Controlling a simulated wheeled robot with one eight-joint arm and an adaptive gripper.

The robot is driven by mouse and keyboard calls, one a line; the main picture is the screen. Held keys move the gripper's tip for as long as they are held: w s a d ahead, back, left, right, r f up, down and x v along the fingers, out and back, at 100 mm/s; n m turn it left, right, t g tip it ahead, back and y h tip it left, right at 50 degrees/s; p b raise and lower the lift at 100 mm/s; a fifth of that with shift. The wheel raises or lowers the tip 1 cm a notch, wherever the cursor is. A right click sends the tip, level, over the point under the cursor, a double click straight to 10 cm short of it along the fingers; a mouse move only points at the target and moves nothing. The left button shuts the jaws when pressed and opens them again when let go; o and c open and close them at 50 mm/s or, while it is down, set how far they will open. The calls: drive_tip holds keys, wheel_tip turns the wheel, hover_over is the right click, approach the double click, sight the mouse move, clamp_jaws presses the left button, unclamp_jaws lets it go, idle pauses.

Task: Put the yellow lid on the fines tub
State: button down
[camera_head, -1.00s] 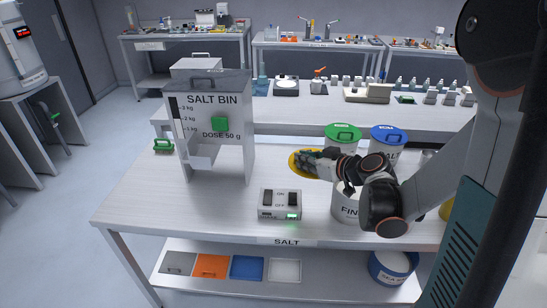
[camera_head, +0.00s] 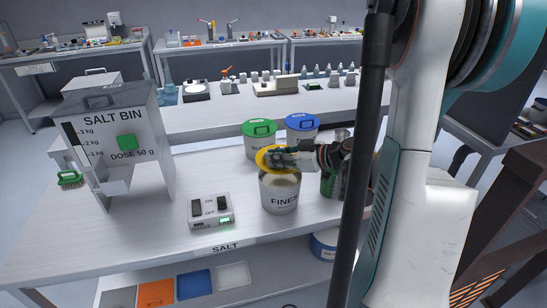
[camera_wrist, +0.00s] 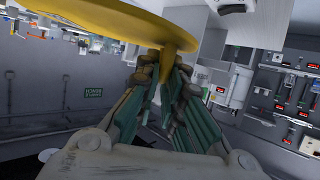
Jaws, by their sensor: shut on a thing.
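The yellow lid (camera_head: 263,163) is over the mouth of the fines tub (camera_head: 279,188), slightly to the left and back of it as seen in the head view. My gripper (camera_head: 278,158) is shut on the lid, reaching in from the right. In the wrist view the lid (camera_wrist: 110,18) fills the top, and its yellow grip (camera_wrist: 168,66) sits between my fingers (camera_wrist: 166,72). The tub is a pale container marked FINES, upright on the bench. I cannot tell whether the lid touches the rim.
Tubs with a green lid (camera_head: 259,128) and a blue lid (camera_head: 302,122) stand just behind. A dark green container (camera_head: 328,186) is close on the right. A switch box (camera_head: 210,211) and the salt bin (camera_head: 118,145) are to the left.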

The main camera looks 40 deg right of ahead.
drive_tip(key=shift+f+b, duration=1.75)
drive_tip(key=shift+f, duration=1.05)
drive_tip(key=shift+f+b, duration=0.35)
drive_tip(key=c, duration=1.6)
unclamp_jaws()
drive_tip(key=shift+c, duration=0.2)
drive_tip(key=v, duration=1.2)
